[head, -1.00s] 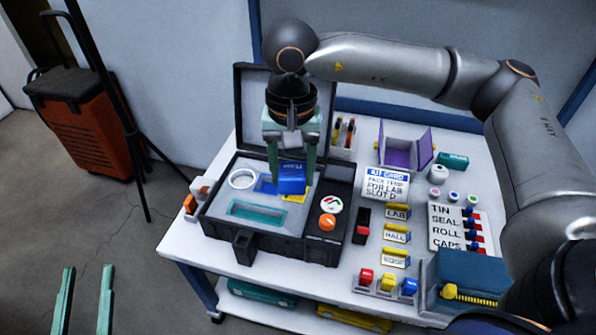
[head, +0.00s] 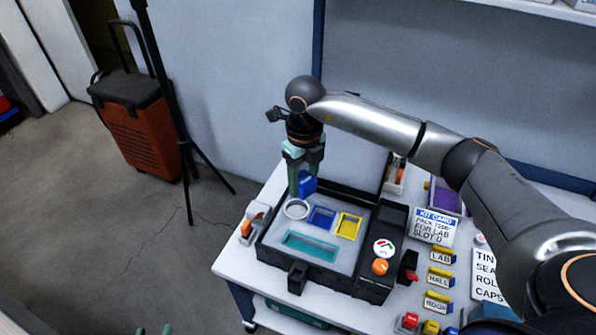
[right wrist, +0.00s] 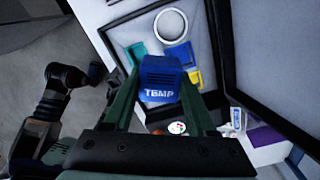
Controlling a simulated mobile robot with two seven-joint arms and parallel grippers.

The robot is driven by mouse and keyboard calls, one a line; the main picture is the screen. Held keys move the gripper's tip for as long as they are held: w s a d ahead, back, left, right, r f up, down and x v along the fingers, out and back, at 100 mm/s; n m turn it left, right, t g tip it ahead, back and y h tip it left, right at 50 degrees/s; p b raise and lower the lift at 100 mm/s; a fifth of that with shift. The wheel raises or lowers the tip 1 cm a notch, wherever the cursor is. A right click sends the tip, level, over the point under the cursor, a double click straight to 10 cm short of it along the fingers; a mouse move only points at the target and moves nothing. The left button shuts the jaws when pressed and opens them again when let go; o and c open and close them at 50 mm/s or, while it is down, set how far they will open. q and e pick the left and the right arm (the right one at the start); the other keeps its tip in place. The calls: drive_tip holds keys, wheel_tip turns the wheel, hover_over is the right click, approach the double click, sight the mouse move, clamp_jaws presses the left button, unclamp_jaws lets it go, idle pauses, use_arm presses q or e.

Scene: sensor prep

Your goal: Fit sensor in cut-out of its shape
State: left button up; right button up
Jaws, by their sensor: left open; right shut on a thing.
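The blue sensor, marked TEMP in the right wrist view (right wrist: 160,80), is between the fingers of my right gripper (right wrist: 160,92). In the head view the sensor (head: 307,185) is held near the far left part of the open black case (head: 272,254), behind the round white-rimmed cut-out (head: 296,209). The grey insert also has a blue cut-out (head: 322,218), a yellow cut-out (head: 348,226) and a long teal cut-out (head: 310,246). The blue and yellow cut-outs show uncovered. My left gripper (head: 153,331) is open and empty at the bottom edge, away from the table.
A kit card (head: 434,227) stands right of the case, with yellow labelled blocks (head: 440,257) in front. An orange knob (head: 380,267) is on the case's right part. An orange-and-white item (head: 254,222) stands left of the case. A tripod (head: 180,130) stands on the floor.

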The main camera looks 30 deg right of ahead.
drive_tip(key=d+f+m, duration=0.1)
drive_tip(key=f+m, duration=0.3)
drive_tip(key=d+f+m+b, duration=0.1)
drive_tip(key=d+f+m, duration=0.1)
drive_tip(key=f+m, duration=0.1)
drive_tip(key=d+f+m+b, duration=0.1)
drive_tip(key=d+f+m, duration=0.1)
drive_tip(key=f+m, duration=0.2)
drive_tip(key=shift+s+d+f+m, duration=0.15)
drive_tip(key=shift+s+f+m, duration=0.2)
drive_tip(key=shift+m, duration=0.65)
use_arm(q)
drive_tip(key=s+d+f+g, duration=0.1)
drive_tip(key=s+f+g, duration=0.2)
drive_tip(key=f, duration=0.5)
drive_tip(key=shift+s+f, duration=0.2)
drive_tip(key=shift+s, duration=0.7)
drive_tip(key=shift+n, duration=0.3)
use_arm(e)
drive_tip(key=shift+f, duration=0.5)
use_arm(q)
drive_tip(key=shift+r, duration=0.1)
use_arm(e)
drive_tip(key=shift+f, duration=0.4)
drive_tip(key=o, duration=1.4)
drive_tip(key=shift+c, duration=0.2)
